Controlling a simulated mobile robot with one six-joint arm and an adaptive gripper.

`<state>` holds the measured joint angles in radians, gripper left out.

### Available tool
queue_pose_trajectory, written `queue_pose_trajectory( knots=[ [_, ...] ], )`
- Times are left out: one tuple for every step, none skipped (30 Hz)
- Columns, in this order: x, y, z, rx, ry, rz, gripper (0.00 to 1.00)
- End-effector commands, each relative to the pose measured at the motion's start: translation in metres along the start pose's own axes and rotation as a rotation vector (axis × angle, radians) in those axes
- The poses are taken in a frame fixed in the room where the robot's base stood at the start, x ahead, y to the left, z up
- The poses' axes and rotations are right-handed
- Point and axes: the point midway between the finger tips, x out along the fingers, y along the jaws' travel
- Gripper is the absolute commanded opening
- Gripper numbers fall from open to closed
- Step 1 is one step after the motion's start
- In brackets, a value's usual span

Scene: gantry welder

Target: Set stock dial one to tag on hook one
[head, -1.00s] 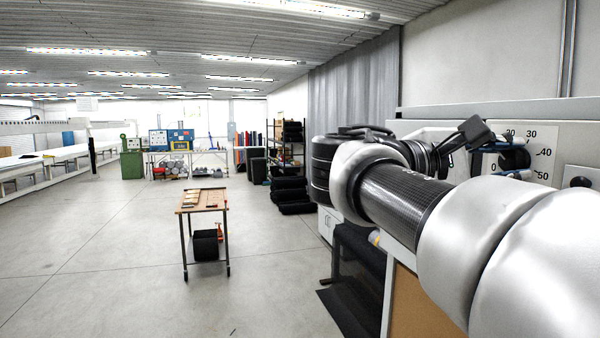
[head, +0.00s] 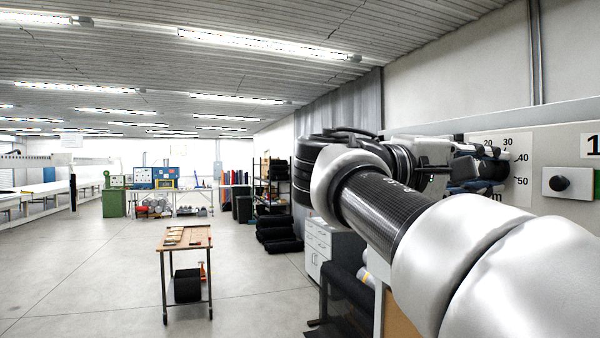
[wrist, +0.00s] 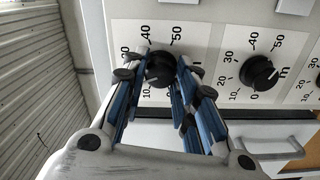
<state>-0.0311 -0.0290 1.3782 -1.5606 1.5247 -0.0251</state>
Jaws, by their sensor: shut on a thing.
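My gripper (wrist: 163,82) has its blue-padded fingers on either side of a black dial knob (wrist: 160,66) and is shut on it. The knob stands on a white scale plate (wrist: 132,35) with numbers up to 50; its pointer is hidden or too small to read. In the head view my gripper (head: 482,166) is at the same kind of scale plate (head: 521,172) on the wall panel, and it hides the knob. A card reading 1 (head: 594,146) is cut off at the right edge. I cannot tell whether it is the hook's tag.
A second dial (wrist: 258,72) sits beside the held one in the wrist view, with a drawer handle (wrist: 268,146) below. In the head view a black button on a plate (head: 558,183) is right of the scale. A wooden-topped cart (head: 200,236) stands on open floor, left of a cabinet (head: 321,246).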

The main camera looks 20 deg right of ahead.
Motion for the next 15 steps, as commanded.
queue_pose_trajectory(
  knots=[
    [0.0, -0.0003, 0.0001, 0.002, 0.0, -0.001, 0.03],
    [0.0, -0.0003, 0.0, 0.002, 0.0, -0.001, 0.03],
    [0.0, -0.0002, 0.0, 0.002, 0.0, -0.001, 0.03],
    [0.0, -0.0002, 0.0, 0.002, 0.0, -0.001, 0.03],
    [0.0, -0.0001, 0.0, 0.002, 0.0, -0.001, 0.03],
    [0.0, -0.0002, 0.0, 0.002, 0.0, -0.001, 0.03],
    [0.0, -0.0001, 0.0, 0.002, 0.0, -0.001, 0.03],
    [0.0, -0.0001, 0.0, 0.002, 0.0, -0.001, 0.03],
    [0.0, -0.0002, 0.0, 0.002, 0.0, -0.001, 0.03],
    [0.0, -0.0002, 0.0, 0.001, 0.0, -0.001, 0.03],
    [0.0, -0.0002, 0.0, 0.001, 0.0, -0.001, 0.27],
    [0.0, -0.0002, 0.0001, 0.001, 0.0, -0.001, 0.3],
    [0.0, -0.0002, 0.0001, 0.001, 0.0, -0.001, 0.32],
    [0.0, -0.0002, 0.0, 0.001, 0.0, -0.001, 0.34],
    [0.0, -0.0001, 0.0001, 0.001, 0.0, -0.001, 0.37]
  ],
)
